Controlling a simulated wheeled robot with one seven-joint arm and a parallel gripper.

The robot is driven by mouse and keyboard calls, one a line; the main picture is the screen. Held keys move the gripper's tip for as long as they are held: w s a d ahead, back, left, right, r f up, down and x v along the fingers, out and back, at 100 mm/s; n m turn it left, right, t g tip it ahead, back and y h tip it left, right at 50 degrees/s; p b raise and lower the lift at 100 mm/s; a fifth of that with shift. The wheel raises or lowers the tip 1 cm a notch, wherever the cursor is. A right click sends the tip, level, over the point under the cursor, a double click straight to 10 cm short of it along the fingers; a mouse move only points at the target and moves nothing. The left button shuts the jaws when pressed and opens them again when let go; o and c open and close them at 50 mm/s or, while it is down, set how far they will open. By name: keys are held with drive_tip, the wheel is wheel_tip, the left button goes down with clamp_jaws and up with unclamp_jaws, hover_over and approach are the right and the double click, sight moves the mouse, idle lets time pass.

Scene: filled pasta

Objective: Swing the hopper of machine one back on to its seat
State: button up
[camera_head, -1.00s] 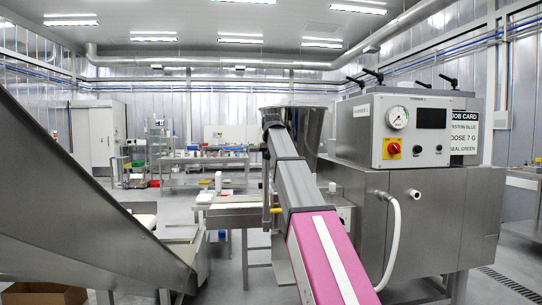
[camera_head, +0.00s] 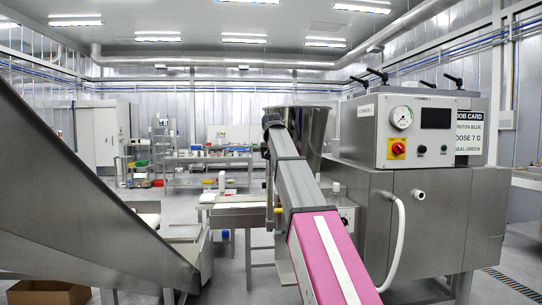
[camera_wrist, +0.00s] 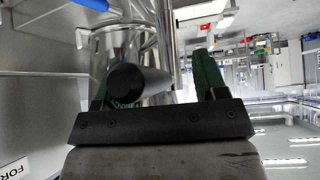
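The steel hopper (camera_head: 316,130), a shiny funnel, stands behind my arm at the left side of the forming machine (camera_head: 425,135). My arm hides part of it and its lower end, so I cannot tell how it sits on its seat. In the wrist view the hopper's shiny steel (camera_wrist: 135,45) fills the space beyond the fingers. My gripper (camera_wrist: 156,64) has its green fingers apart. A short grey bar with a round black end (camera_wrist: 125,78) shows between them, closer to the left finger. I cannot tell whether it touches. The head view hides my gripper behind the arm.
A large sloping steel chute (camera_head: 80,200) fills the left foreground. A white hose (camera_head: 397,240) hangs on the machine's front. A low table (camera_head: 238,212) stands behind my arm, and a bench with several items (camera_head: 205,165) is farther back. Floor shows between chute and machine.

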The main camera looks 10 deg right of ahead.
drive_tip(key=shift+r, duration=4.5)
drive_tip(key=shift+d, duration=0.1)
